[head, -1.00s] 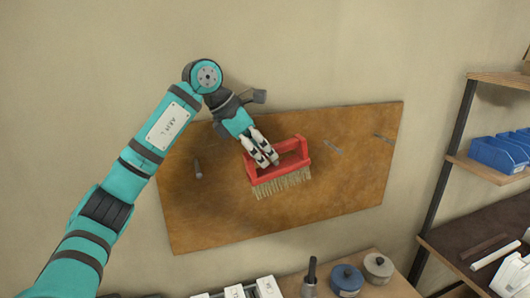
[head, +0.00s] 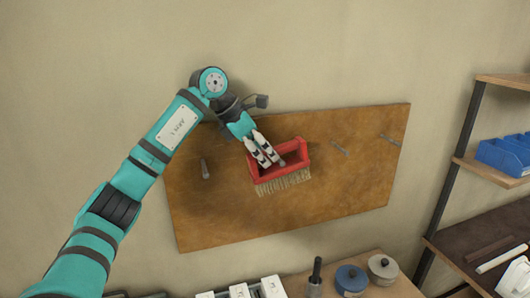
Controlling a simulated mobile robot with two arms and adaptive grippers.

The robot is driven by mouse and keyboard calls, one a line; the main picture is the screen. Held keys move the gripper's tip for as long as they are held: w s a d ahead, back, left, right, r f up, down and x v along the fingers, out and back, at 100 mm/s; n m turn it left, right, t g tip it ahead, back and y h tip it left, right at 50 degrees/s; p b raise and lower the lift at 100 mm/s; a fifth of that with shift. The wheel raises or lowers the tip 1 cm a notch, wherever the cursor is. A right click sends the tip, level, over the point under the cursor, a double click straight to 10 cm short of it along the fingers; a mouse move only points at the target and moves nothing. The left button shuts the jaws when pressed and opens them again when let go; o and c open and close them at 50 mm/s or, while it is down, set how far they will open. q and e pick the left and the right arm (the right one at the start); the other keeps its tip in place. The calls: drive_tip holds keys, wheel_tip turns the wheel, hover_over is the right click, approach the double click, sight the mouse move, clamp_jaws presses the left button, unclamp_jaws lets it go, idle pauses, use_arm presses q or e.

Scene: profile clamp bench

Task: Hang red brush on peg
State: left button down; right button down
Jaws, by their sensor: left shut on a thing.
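The red brush (head: 297,150) has a red open frame with pale bristles along its bottom edge. It is in front of the brown wall board, near its middle, bristles down and slightly tilted. My left gripper (head: 269,159) reaches down from the upper left, and its pale fingers are shut on the brush's top bar. Grey pegs stick out of the board: a left peg (head: 205,168), a middle peg (head: 339,148) and a right peg (head: 390,139). A small grey tip shows beside the fingers inside the frame; I cannot tell whether it is a peg. My right gripper is out of view.
The board (head: 350,190) has bare room right of the brush. Below are a bench with a blue round container (head: 350,280), a grey round container (head: 382,268) and white boxes (head: 270,287). A shelf with blue bins (head: 503,155) stands at right.

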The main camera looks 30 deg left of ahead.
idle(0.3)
use_arm(q)
drive_tip(key=c, duration=1.4)
unclamp_jaws()
drive_tip(key=o, duration=0.4)
drive_tip(key=shift+r, duration=0.15)
drive_tip(key=shift+c, duration=0.2)
drive_tip(key=shift+s+d, duration=0.1)
drive_tip(key=shift+s+a+r, duration=0.1)
drive_tip(key=shift+a+r, duration=0.1)
drive_tip(key=shift+r, duration=0.25)
drive_tip(key=v, duration=0.7)
